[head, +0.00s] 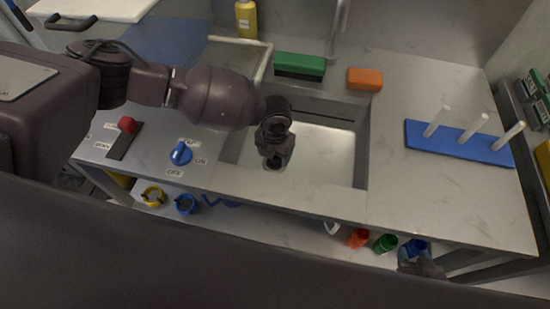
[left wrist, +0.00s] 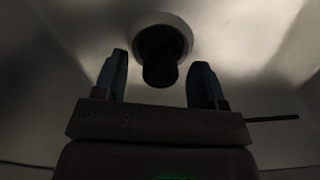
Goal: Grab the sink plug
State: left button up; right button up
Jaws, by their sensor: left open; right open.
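The sink plug (left wrist: 160,70) is a dark round piece with a knob, in a pale ring on the sink floor, in the left wrist view. My left gripper (left wrist: 158,84) is open, with its two blue fingers on either side of the near part of the plug. I cannot tell whether they touch it. In the head view my left gripper (head: 273,162) reaches down into the sink (head: 330,155) at its left part and mostly hides the plug. My right gripper (head: 420,262) shows at the lower right, below the counter edge; its fingers are hard to make out.
A green sponge (head: 300,65) and an orange block (head: 365,79) lie behind the sink. A blue pegged rack (head: 455,145) stands to the right. A blue knob (head: 181,153) and a red-handled lever (head: 127,125) are to the left. Coloured cups (head: 358,238) sit below the counter.

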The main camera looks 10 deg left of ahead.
pick_arm(q)
jog(key=shift+f, duration=0.4)
jog(key=c, duration=1)
jog(key=shift+r, duration=0.2)
